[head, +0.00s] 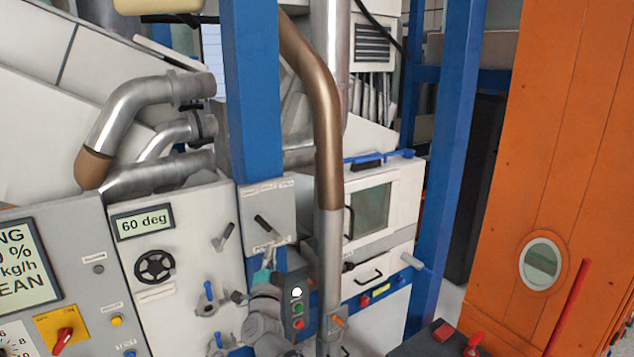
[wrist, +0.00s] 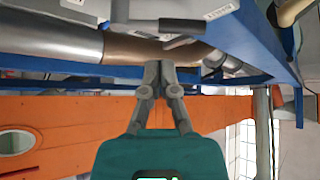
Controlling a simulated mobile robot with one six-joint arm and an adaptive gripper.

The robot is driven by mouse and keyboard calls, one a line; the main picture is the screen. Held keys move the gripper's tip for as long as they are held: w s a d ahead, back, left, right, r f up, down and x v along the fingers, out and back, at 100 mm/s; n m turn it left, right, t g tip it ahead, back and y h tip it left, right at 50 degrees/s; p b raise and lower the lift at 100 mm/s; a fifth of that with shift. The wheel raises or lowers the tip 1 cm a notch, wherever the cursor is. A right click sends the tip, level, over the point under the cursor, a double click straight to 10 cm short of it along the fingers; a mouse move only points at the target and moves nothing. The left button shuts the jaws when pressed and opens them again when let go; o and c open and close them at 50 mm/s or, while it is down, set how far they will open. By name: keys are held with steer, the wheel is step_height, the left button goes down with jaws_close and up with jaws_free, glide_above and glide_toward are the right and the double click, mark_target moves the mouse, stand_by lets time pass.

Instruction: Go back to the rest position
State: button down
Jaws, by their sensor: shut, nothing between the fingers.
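My gripper (wrist: 159,72) is in the middle of the wrist view, its two grey fingers together and nothing between them. Its teal body fills the bottom of that view. In the head view a small teal part of my gripper (head: 262,276) shows at the lower middle, in front of the blue post (head: 255,100); its fingertips are hard to make out there. A grey-brown pipe (wrist: 150,50) runs across the wrist view behind the fingers; I cannot tell the gap between them.
A push-button box (head: 297,304) and a vertical pipe (head: 328,180) are close to my arm. An orange cabinet (head: 560,150) stands right.

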steer(key=d+f+n+g+y+b, duration=0.2)
steer(key=d+f+n+g+b, duration=0.3)
steer(key=f, duration=0.8)
steer(key=d+f+n+g+y+b, duration=0.3)
steer(key=d+f+n+g, duration=0.4)
steer(key=f, duration=0.6)
steer(key=s+d+f+g+h+b, duration=0.2)
steer(key=s+d+f+g+h, duration=0.1)
steer(key=s+d+f+g, duration=0.2)
steer(key=s+d+f+m+g+h+b, duration=0.1)
steer(key=s+d+f+g+h+b, duration=0.1)
steer(key=s+d+f+g, duration=0.3)
steer(key=s+d+f+b, duration=0.1)
steer(key=s+d+f, duration=0.3)
steer(key=d, duration=0.3)
steer(key=shift+d+g+h, duration=0.3)
steer(key=shift+g+h, duration=0.1)
